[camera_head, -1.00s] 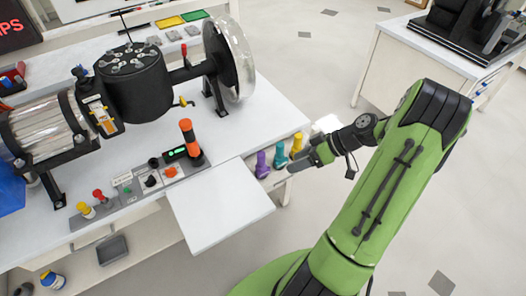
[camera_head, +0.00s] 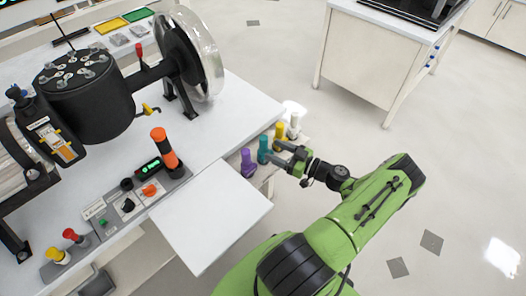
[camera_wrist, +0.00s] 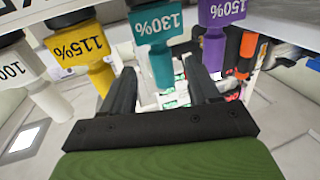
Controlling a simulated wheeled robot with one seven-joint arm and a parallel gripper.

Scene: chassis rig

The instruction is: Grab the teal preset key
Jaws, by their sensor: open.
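The teal preset key (camera_head: 263,150), marked 130%, stands in a row of coloured keys at the table's right edge. In the wrist view the teal key (camera_wrist: 154,38) hangs upside down in the picture, ahead of my gripper and roughly in line with the gap between the fingers. My gripper (camera_head: 276,153) is open, with its fingertips close to the teal key in the head view. In the wrist view my gripper (camera_wrist: 162,80) shows both fingers apart with nothing held. I cannot tell whether a finger touches the key.
A purple key (camera_head: 248,163), marked 150%, stands on one side of the teal one. A yellow key (camera_head: 279,136), marked 115%, and a white key (camera_head: 293,127) stand on the other. A control panel (camera_head: 120,207) with an orange-topped handle (camera_head: 165,150) is to the left.

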